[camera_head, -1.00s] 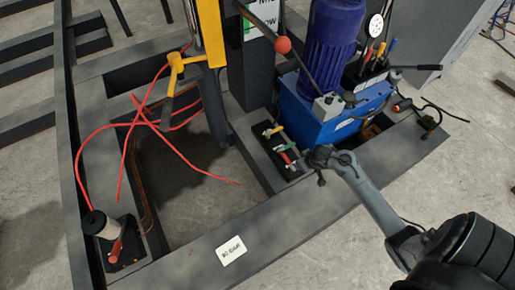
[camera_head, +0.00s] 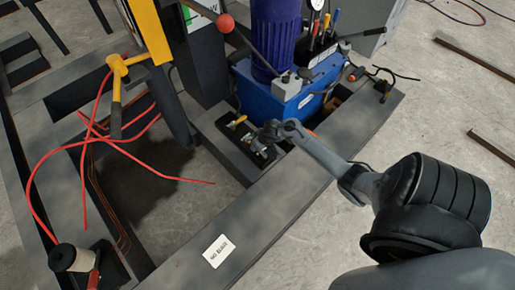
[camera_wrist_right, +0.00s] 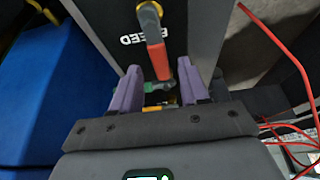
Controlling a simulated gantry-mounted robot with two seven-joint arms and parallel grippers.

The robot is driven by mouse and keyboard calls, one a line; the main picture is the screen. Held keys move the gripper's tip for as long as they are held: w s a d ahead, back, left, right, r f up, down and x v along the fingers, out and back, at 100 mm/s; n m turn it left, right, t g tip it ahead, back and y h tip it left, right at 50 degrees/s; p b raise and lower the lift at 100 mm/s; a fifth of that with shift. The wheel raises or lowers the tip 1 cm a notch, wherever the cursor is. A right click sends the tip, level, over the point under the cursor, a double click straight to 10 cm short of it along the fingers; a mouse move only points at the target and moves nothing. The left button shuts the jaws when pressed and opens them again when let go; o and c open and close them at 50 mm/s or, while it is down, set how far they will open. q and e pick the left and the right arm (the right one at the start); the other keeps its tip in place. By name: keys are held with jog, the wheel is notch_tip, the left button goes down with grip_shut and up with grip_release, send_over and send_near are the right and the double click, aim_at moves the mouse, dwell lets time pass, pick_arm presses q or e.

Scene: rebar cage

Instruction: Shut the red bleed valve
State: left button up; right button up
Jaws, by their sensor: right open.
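A green piece (camera_wrist_right: 155,87) lies just below the red one. In the head view my right gripper (camera_head: 270,131) is over the small valve block (camera_head: 233,142) and hides the red handle; a yellow handle (camera_head: 238,121) shows beside it. My left gripper is not in view.
A blue pump unit (camera_head: 280,98) with a purple motor (camera_head: 276,38) stands right behind the valve block. A red-knobbed lever (camera_head: 226,23) rises behind. Loose red hose (camera_head: 150,175) lies left. The dark frame beam carries a white label (camera_head: 219,251).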

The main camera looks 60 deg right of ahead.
jog(key=shift+w+d+f, duration=0.1)
jog(key=shift+w+f, duration=0.15)
jog(key=shift+f, duration=0.3)
jog(key=shift+c, duration=0.2)
grip_shut()
